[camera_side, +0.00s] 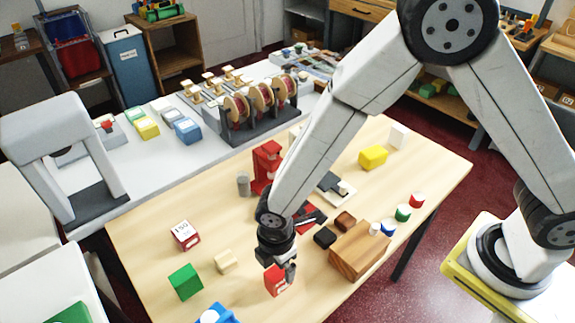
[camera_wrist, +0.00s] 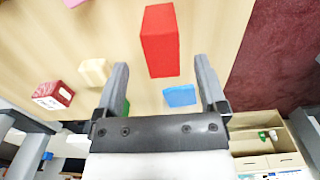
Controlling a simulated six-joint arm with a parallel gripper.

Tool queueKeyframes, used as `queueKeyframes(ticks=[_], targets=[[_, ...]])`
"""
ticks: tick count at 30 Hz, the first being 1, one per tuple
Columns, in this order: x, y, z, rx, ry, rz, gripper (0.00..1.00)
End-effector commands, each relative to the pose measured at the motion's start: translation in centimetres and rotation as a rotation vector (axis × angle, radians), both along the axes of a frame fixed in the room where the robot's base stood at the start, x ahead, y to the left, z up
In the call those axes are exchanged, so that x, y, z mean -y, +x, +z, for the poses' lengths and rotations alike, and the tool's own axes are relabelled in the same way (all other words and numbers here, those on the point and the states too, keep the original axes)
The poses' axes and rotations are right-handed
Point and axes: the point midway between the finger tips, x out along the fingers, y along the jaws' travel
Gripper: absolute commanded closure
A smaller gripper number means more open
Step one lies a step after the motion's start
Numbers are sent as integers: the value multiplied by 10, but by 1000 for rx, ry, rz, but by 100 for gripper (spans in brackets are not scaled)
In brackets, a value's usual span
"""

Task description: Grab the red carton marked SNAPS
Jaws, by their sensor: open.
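A red carton (camera_side: 276,283) with a white mark on its side stands on the wooden table; I cannot read the mark. In the wrist view it is a plain bright red block (camera_wrist: 160,40), ahead of and roughly centred between my fingertips. My gripper (camera_side: 283,268) is open, pointing down close above this carton, partly covering it in the side view. In the wrist view the gap between my fingers (camera_wrist: 163,65) is empty. Another box, dark red with a white printed top (camera_side: 185,235), stands farther left; it also shows in the wrist view (camera_wrist: 53,95). Its print is too small to read surely.
A cream block (camera_side: 226,262), a green block (camera_side: 185,282) and a blue object (camera_side: 216,314) are left of my gripper. A wooden block (camera_side: 358,250) and dark pieces stand to the right. A red device (camera_side: 266,165) stands behind. The table's front-left has some bare room.

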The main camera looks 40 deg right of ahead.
Motion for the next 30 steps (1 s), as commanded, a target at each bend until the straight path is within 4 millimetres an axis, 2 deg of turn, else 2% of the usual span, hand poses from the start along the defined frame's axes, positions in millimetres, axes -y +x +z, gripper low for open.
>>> queueKeyframes(ticks=[11, 24, 30], targets=[[0, 0, -7, -1, -1, -1, 9], [-1, -3, -46, -1, -1, 0, 9], [-1, -3, -55, -1, -1, -1, 9]])
